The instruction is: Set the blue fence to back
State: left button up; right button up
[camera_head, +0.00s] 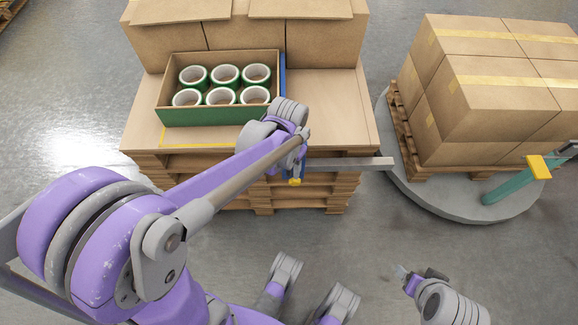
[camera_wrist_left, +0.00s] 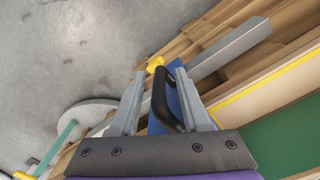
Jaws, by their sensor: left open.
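The blue fence (camera_head: 283,76) shows as a narrow blue strip along the right side of the green-fronted tray (camera_head: 205,116) in the head view. Its nearer part is hidden behind my left arm. In the left wrist view a blue panel (camera_wrist_left: 176,104) with a black handle (camera_wrist_left: 161,100) shows between the fingers. My left gripper (camera_wrist_left: 158,76) is open, one finger on each side of the handle. Whether either finger touches it, I cannot tell. In the head view the left gripper (camera_head: 294,172) is at the table's front edge. My right gripper (camera_head: 402,272) is low at the right, away from the fence.
The tray holds several green tape rolls (camera_head: 225,76). Cartons (camera_head: 245,38) stand behind it. A grey bar (camera_head: 350,163) sticks out right from the pallet stack's front (camera_head: 322,190). More cartons (camera_head: 480,85) stand on a round grey platform (camera_head: 440,195) at right. The floor in front is clear.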

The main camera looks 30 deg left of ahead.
pick_arm(q)
grip_shut()
dwell(1.3)
